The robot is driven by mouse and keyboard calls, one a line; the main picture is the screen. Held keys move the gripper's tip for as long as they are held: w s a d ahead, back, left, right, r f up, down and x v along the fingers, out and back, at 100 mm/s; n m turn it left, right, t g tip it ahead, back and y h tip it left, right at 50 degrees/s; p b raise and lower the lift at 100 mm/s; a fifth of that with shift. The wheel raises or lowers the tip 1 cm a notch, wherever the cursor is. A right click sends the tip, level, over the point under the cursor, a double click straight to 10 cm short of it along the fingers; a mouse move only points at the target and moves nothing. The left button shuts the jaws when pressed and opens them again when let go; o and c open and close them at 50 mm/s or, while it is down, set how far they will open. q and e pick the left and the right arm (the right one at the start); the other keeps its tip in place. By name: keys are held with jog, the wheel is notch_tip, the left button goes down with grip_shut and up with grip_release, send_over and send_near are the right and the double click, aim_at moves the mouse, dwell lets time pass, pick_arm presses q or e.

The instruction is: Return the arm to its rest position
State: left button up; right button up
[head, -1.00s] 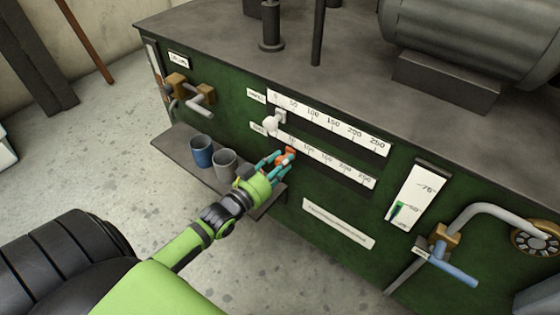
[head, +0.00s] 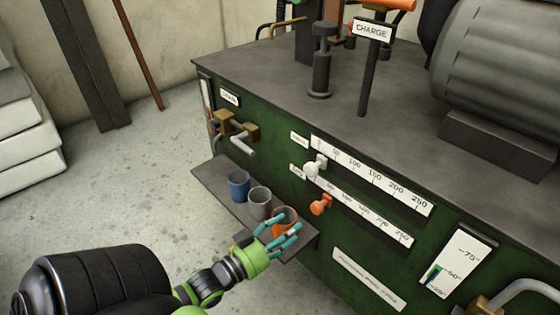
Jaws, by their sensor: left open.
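My left gripper (head: 280,238) has teal fingers on a green wrist and is open. It is in front of the orange cup (head: 283,215) at the right end of the shelf and partly covers it; I cannot tell whether they touch. The orange knob (head: 320,205) of the lower scale is up and to the right of the gripper, apart from it. The white knob (head: 315,167) of the upper scale is farther up. My left arm comes in from the bottom left. My right gripper is not in view.
The dark shelf (head: 212,178) also holds a blue cup (head: 238,185) and a grey cup (head: 259,203). The green machine (head: 300,245) fills the right side, with a white gauge (head: 457,262) and a brass valve (head: 238,130). The concrete floor (head: 130,180) at left is open.

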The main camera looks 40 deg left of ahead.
pick_arm(q)
jog(key=shift+s+a, duration=0.1)
jog(key=shift+s, duration=0.8)
jog(key=shift+f, duration=0.1)
